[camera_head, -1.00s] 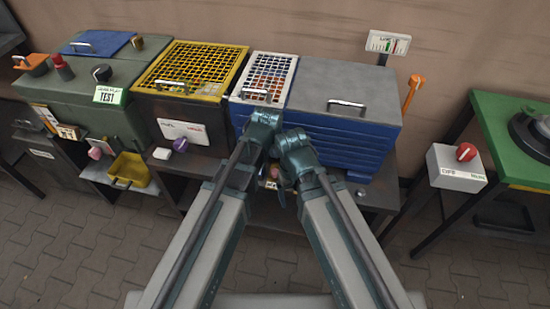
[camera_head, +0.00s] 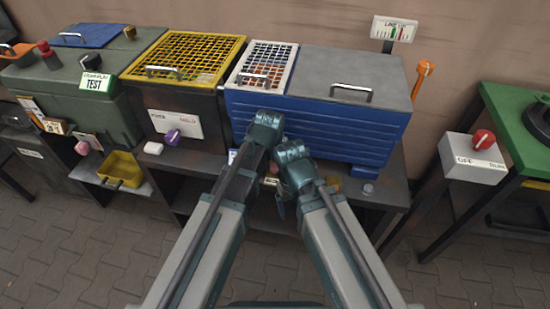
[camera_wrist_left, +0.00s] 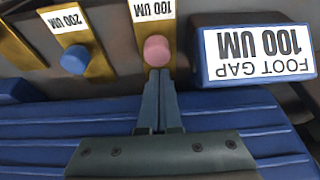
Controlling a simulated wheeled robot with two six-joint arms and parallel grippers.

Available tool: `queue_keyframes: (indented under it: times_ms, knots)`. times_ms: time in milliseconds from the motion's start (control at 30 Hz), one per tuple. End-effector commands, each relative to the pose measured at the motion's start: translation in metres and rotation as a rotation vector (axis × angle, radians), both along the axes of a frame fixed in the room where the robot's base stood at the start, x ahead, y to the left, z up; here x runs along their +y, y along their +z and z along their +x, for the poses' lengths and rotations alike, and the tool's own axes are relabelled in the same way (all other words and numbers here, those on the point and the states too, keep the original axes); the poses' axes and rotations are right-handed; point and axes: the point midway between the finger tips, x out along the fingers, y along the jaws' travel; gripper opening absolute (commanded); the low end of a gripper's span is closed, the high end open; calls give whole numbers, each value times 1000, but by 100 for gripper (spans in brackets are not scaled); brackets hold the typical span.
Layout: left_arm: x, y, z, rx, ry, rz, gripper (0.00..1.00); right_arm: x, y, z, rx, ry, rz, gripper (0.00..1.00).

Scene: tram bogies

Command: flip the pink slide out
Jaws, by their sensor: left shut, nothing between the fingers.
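In the left wrist view a pink knob (camera_wrist_left: 157,50) sits on a brass strip (camera_wrist_left: 148,23) labelled 100 UM. My left gripper (camera_wrist_left: 159,74) is shut and empty, with its fingertips right at the knob's lower edge. I cannot tell whether they touch it. In the head view the left wrist is in front of the blue ribbed block (camera_head: 315,128), and its fingertips are hidden. My right wrist is just to the right of it, and I cannot make out its fingers. A small pink spot (camera_head: 274,168) shows between the arms.
A blue knob (camera_wrist_left: 74,59) on a 200 UM strip and a blue block labelled FOOT GAP 100 UM (camera_wrist_left: 257,52) flank the pink knob. Another pink knob (camera_head: 83,147) and a yellow tray (camera_head: 121,168) are at the left. A white box with a red knob (camera_head: 475,160) is at the right.

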Motion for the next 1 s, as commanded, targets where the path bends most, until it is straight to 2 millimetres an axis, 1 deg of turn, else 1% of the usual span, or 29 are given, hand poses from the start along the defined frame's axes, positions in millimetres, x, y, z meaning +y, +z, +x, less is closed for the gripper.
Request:
queue_keyframes:
  times_ms: [267, 367, 533, 600, 1000]
  knots:
    - [1, 1, -3, 0, 0, 0, 0, 0, 1, 0, 0, 0, 0, 88]
    - [3, 1, -14, 0, 0, 0, 0, 0, 1, 0, 0, 0, 0, 88]
    - [10, 1, -46, 0, -1, 0, 0, 0, 1, 0, 0, 0, 0, 88]
    - [11, 1, -52, 0, -1, 0, 0, 0, 1, 0, 0, 0, 0, 88]
    - [11, 2, -51, 2, 0, 0, 0, 0, 2, 0, 0, 0, 0, 88]
